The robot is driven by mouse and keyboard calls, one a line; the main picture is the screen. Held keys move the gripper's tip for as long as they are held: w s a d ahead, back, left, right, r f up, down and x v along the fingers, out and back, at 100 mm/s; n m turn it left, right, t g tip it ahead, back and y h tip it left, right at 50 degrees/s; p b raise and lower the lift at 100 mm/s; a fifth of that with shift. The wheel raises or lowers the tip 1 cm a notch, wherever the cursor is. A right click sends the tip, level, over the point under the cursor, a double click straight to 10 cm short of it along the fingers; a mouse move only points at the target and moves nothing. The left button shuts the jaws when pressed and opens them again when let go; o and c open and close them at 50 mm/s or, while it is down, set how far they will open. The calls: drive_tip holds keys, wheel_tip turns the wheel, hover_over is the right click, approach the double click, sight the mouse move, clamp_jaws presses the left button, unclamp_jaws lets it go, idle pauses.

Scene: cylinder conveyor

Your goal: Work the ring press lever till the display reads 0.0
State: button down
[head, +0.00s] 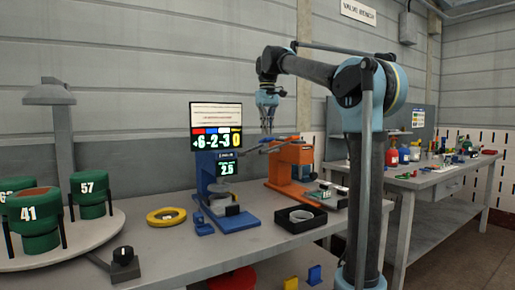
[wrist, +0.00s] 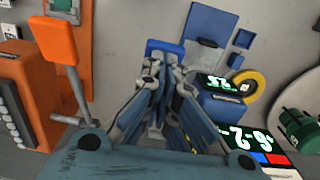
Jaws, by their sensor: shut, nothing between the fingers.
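The blue press (head: 235,195) stands on the grey bench, and its small display (head: 227,169) reads about 2.6 in green. The blue press also shows in the wrist view (wrist: 208,25), with its display (wrist: 220,84) upside down. A grey lever rod (head: 252,149) slants up to the right from near the press top. My gripper (head: 267,130) is shut and empty, pointing down above the lever's outer end. In the wrist view, a blue block (wrist: 165,47), perhaps the lever's handle, shows just past my fingertips (wrist: 162,70). I cannot tell whether they touch it.
An orange press (head: 288,172) stands close on the right, its orange-handled lever (wrist: 60,40) beside my gripper. A black tray (head: 300,217), a yellow ring (head: 166,216) and a turntable with green cylinders (head: 90,195) share the bench. A larger screen (head: 216,127) stands behind.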

drive_tip(key=shift+f, duration=5.95)
drive_tip(key=shift+r, duration=7.7)
